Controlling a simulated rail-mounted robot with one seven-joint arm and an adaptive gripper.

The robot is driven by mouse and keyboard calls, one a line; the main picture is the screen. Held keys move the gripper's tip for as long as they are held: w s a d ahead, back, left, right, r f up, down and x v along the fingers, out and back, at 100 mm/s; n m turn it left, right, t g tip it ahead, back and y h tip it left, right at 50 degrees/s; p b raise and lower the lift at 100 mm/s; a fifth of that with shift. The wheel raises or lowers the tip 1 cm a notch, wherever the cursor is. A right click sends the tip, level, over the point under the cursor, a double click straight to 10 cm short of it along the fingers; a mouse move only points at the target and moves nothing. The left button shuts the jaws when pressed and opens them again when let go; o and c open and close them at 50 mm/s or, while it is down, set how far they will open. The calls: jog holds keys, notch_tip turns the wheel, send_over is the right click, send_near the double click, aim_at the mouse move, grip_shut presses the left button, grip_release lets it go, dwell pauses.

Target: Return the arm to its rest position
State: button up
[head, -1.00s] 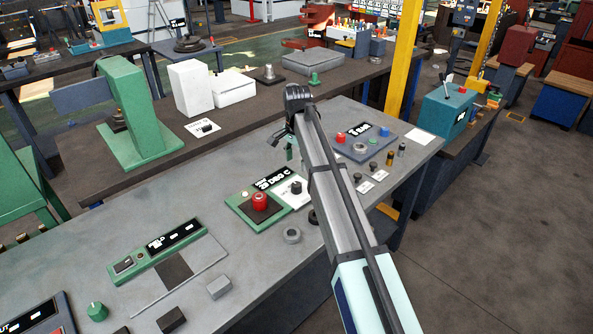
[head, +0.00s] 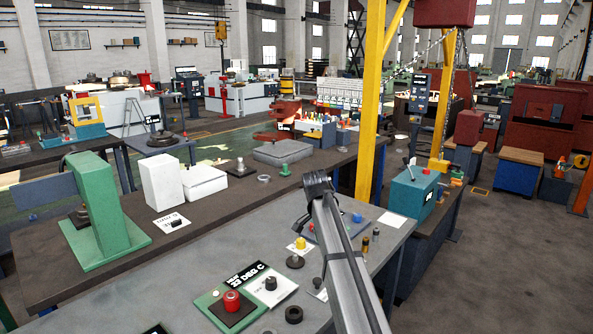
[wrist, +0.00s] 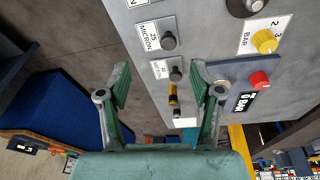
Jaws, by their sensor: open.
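My gripper (wrist: 160,88) is open and empty in the wrist view, its two green fingers spread wide above the edge of the grey bench (wrist: 150,90). Several small knobs and posts show between and beyond the fingers, including a brass-and-black post (wrist: 173,95), apart from them as far as I can tell. In the head view my arm reaches up from the bottom over the grey bench (head: 200,262); its dark wrist joint is near the middle, and the fingers are mostly hidden behind it.
A red button (head: 232,301) sits on a green-edged panel at the bench front. A yellow post (head: 371,100) and teal machine (head: 414,192) stand to the right. The floor at far right is open.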

jog(key=s+d+f+h, duration=0.15)
jog(key=d+f, duration=0.25)
jog(key=d, duration=0.7)
jog(key=s+d+f+n+g+p, duration=0.1)
jog(key=s+f+n+p, duration=0.1)
jog(key=s+f, duration=0.8)
jog(key=s+d+f+n+g+p, duration=0.1)
jog(key=s+f+g+p, duration=0.15)
jog(key=s+f, duration=0.8)
jog(key=s+a+f+n+g+y+p, duration=0.2)
jog(key=s+a+f+n+p, duration=0.15)
jog(key=s+f, duration=1.4)
jog(key=s+a+f+n+g+y+p, duration=0.1)
jog(key=s+n, duration=0.3)
jog(key=s, duration=1.9)
jog(key=shift+a+f+g+p, duration=0.45)
jog(key=shift+a+g, duration=0.2)
jog(key=shift+w+y, duration=0.1)
jog(key=shift+y, duration=0.15)
